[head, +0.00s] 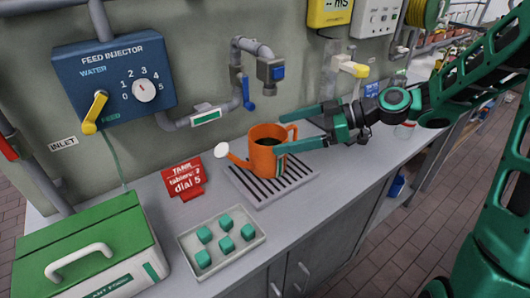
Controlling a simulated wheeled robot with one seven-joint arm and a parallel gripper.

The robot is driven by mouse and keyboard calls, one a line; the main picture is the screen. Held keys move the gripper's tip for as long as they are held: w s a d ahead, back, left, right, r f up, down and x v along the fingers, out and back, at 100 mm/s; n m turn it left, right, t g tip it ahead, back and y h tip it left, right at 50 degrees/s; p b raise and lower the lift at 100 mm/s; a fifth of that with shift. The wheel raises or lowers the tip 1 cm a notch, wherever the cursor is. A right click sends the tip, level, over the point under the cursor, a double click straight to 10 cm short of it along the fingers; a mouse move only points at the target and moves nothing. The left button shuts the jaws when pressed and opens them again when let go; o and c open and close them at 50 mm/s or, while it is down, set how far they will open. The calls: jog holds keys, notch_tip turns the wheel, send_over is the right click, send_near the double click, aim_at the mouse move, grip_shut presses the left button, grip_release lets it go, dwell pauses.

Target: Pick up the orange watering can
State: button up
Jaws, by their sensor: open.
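The orange watering can (262,160) stands upright on a grey slatted drain tray (252,194) on the counter. Its white-tipped spout points left and its handle is on the right, towards my gripper. The inside of the can looks dark. My gripper (279,134) comes in from the right with its two green fingers spread. One finger is behind the can near its rim and the other is in front of its right side. The fingers are around the can's upper part or handle; I cannot tell whether they touch it.
A tap with a blue handle (270,70) hangs behind the can. A red sign (184,180), a tray of green cubes (255,238) and a green-lidded box (85,240) stand to the left. A blue feed injector (115,80) is on the wall.

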aim_at(266, 137)
jog(key=shift+x, duration=3.25)
jog(key=shift+f, duration=0.1)
jog(key=shift+c, duration=0.3)
jog(key=c, duration=2.1)
